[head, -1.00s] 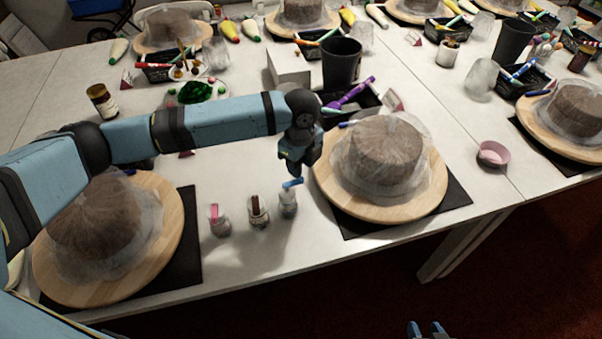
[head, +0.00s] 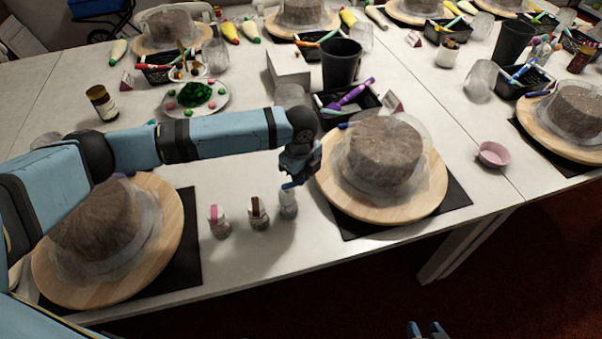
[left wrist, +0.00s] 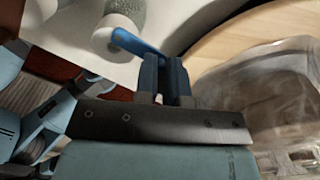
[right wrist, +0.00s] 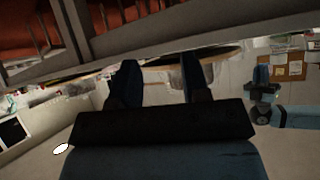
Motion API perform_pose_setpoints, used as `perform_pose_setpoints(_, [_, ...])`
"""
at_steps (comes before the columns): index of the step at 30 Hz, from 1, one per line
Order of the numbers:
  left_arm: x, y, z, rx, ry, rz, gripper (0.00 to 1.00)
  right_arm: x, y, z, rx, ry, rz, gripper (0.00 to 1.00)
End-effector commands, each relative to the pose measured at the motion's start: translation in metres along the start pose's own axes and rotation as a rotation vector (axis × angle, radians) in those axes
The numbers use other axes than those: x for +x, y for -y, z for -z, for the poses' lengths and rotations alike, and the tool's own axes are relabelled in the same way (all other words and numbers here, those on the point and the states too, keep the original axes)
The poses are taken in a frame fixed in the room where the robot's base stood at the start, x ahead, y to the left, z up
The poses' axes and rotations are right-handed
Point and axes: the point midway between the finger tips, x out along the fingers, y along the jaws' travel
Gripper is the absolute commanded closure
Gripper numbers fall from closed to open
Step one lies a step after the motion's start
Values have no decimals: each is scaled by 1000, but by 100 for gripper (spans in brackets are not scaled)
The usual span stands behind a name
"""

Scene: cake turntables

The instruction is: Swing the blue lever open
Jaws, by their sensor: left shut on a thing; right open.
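The blue lever (head: 290,185) sits on top of a small clear jar (head: 288,206) on the table between two cake turntables. In the left wrist view the blue lever (left wrist: 138,44) runs from the whitish jar top to my fingers. My left gripper (head: 296,178) is above the jar, its fingers (left wrist: 165,68) shut on the lever's free end. They partly hide that end. My right gripper (head: 427,330) is open and empty, low in front of the table. Its spread fingers (right wrist: 160,80) also show in the right wrist view.
Jars with a pink lever (head: 214,214) and a brown lever (head: 256,208) stand just left of the blue one. A wooden turntable (head: 425,195) with a wrapped cake is close on the right; another (head: 165,215) is at left. A black tray (head: 368,100) stands behind.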

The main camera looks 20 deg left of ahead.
Motion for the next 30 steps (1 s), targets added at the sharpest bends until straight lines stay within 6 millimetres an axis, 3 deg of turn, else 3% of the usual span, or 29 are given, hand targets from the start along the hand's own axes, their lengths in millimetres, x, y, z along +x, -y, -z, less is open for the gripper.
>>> perform_pose_setpoints(7, [-7, 2, -5, -137, -1, -3, 100, -19, 1, 29, -28, -24, -4, 57])
perform_pose_setpoints(22, [0, 4, -10, -231, 2, 0, 100, -24, -1, 20, -51, -17, -6, 57])
perform_pose_setpoints(24, [0, 4, -10, -230, 2, 0, 78, -24, -1, 20, -51, -16, -6, 57])
perform_pose_setpoints(26, [0, 4, -10, -230, 2, -1, 64, -24, -1, 21, -51, -17, -6, 57])
perform_pose_setpoints(30, [0, 4, -10, -230, 2, -1, 63, -25, -1, 24, -52, -22, -6, 57])
